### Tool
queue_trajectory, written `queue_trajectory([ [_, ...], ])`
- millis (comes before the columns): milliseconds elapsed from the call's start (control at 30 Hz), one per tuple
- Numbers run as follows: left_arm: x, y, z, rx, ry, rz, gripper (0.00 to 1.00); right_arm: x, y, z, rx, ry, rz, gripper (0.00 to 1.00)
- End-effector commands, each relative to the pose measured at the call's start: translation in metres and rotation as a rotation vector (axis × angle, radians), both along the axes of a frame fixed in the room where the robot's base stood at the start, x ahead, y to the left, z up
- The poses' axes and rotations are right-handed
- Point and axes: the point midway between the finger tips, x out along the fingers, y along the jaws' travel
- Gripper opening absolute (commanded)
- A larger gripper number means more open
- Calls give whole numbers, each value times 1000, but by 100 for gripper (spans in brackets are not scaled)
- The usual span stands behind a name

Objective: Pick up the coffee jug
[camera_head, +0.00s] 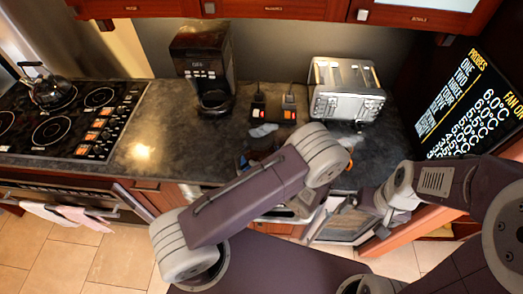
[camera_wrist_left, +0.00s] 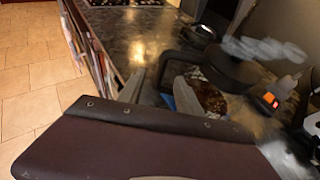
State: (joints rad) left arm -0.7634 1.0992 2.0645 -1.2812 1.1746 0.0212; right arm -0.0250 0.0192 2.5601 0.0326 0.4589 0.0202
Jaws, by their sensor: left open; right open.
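The coffee jug (camera_wrist_left: 211,97) appears as dark brown glass with a black round top and a black curved handle, close in front of my left wrist camera. My left gripper (camera_wrist_left: 162,92) is open, with its two pale fingers by the handle side of the jug. I cannot tell whether they touch it. In the head view my left forearm covers most of that spot on the counter. My right gripper (camera_head: 343,204) is open and empty, low in front of the counter at the right.
The coffee maker (camera_head: 203,55) stands at the back of the dark counter (camera_head: 160,120). A toaster (camera_head: 345,90) is to the right and a black box with a red light (camera_head: 272,108) between them. A kettle (camera_head: 47,88) sits on the stove. The counter's left part is clear.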

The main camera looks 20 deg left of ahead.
Motion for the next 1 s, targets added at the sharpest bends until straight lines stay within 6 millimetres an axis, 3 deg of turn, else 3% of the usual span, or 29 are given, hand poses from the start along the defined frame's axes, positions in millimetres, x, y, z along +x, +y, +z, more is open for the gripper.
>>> queue_trajectory([
  [100, 6, 14, -4, 0, 2, 4, 41, 0, 0, 10, 0, -1, 0, 100],
  [267, 9, 18, -8, -2, 0, 3, 41, 0, 0, 11, 0, 0, 0, 100],
  [433, 19, 42, -18, 0, 4, 8, 41, 0, 0, 32, 0, -1, 0, 100],
  [533, 26, 53, -27, -2, 0, 7, 41, 0, 0, 35, 0, -1, 0, 100],
  [800, 29, 58, -32, -4, 0, 3, 41, 0, 0, 34, 0, 0, 0, 100],
  [967, 29, 58, -32, -4, 0, 3, 0, 0, 0, 34, 0, 0, 0, 100],
  [1000, 29, 58, -32, -4, 0, 3, 0, 0, 0, 34, 0, 0, 0, 100],
])
